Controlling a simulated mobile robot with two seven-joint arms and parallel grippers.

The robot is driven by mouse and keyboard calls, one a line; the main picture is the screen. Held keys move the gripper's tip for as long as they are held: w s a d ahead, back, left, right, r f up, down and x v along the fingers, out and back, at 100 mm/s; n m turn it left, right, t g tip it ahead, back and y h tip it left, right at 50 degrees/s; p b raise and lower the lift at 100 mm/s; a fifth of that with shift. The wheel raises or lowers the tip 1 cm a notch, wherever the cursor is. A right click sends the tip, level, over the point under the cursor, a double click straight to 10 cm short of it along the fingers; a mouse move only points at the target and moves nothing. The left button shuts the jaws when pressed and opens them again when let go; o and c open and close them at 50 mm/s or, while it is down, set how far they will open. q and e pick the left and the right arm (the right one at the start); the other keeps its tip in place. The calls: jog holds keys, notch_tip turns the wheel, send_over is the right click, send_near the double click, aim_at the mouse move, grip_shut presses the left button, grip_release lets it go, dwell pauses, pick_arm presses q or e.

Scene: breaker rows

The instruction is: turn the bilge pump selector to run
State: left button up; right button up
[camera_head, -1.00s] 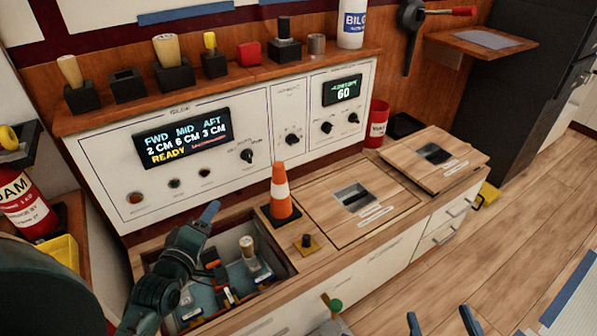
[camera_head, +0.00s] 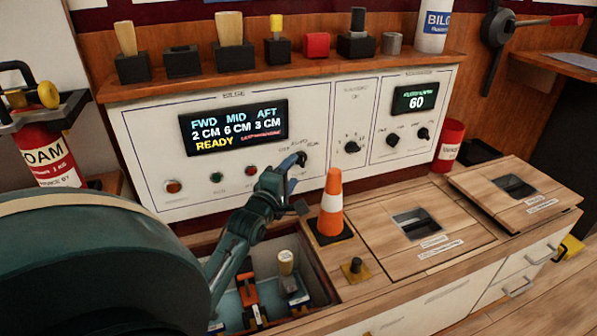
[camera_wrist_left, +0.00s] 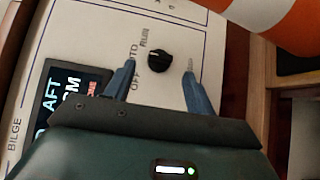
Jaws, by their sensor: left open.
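The bilge selector is a black round knob (camera_wrist_left: 159,58) on the white BILGE panel. In the left wrist view, printed words that read OFF, AUTO and RUN curve around its left side. I cannot tell which word its pointer faces. My left gripper (camera_wrist_left: 159,70) is open, with its blue fingertips on either side of the knob and a little short of it. In the head view, my left gripper (camera_head: 296,184) reaches up to the panel and hides part of the area around the knob (camera_head: 302,157). My right gripper is out of view.
An orange-and-white cone (camera_head: 331,205) stands close to the right of my left gripper. An open bin (camera_head: 322,285) with tools lies below my arm. Other knobs (camera_head: 352,147) sit farther right. A display (camera_head: 233,127) shows levels and READY.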

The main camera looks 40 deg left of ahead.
aim_at(300, 162)
pick_arm(q)
jog(key=shift+b+x, duration=0.55)
jog(key=shift+x, duration=1.65)
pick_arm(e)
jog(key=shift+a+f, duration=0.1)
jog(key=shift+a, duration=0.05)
pick_arm(q)
jog(key=shift+d, duration=0.1)
jog(key=shift+c, duration=0.2)
